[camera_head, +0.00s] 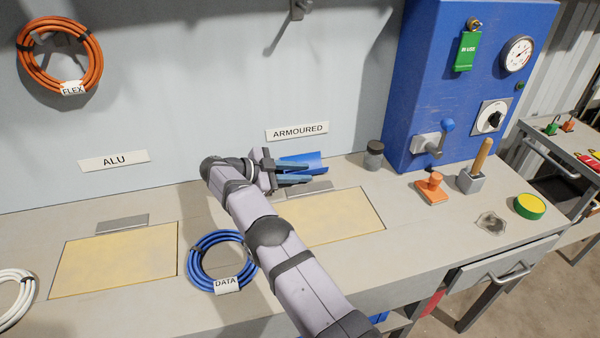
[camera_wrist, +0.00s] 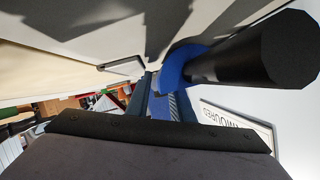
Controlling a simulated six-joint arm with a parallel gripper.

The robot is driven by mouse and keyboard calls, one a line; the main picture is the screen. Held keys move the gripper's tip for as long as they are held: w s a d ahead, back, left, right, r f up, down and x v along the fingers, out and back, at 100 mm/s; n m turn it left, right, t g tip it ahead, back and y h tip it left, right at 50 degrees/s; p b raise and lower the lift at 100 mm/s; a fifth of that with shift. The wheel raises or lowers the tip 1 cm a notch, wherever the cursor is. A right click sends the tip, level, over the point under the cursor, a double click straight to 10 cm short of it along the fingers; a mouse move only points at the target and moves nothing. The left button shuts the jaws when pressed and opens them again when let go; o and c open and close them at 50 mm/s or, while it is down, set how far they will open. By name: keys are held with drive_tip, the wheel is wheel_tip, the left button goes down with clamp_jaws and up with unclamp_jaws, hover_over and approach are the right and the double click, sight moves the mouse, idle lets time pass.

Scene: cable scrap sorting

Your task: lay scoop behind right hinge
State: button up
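The blue scoop (camera_head: 312,160) is at the back of the bench below the ARMOURED label, behind the right hinge plate (camera_head: 316,187) of the right yellow panel. In the wrist view its blue pan (camera_wrist: 176,68) shows beyond a thick black handle (camera_wrist: 255,55) that points toward the camera. My gripper (camera_head: 296,174) is low beside the scoop, its two fingers apart. In the wrist view the fingers (camera_wrist: 160,103) show a ribbed inner pad, and the handle lies to their right. My gripper hides part of the scoop, and I cannot tell whether they touch.
A dark jar (camera_head: 374,155) stands right of the scoop, before the blue cabinet (camera_head: 425,80). A blue DATA coil (camera_head: 195,263) lies between the right panel (camera_head: 350,215) and left panel (camera_head: 115,262). The wall is close behind the scoop.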

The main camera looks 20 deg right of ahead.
drive_tip(key=shift+r, duration=0.1)
drive_tip(key=shift+a+r, duration=0.1)
drive_tip(key=shift+v, duration=1.85)
drive_tip(key=shift+r, duration=0.1)
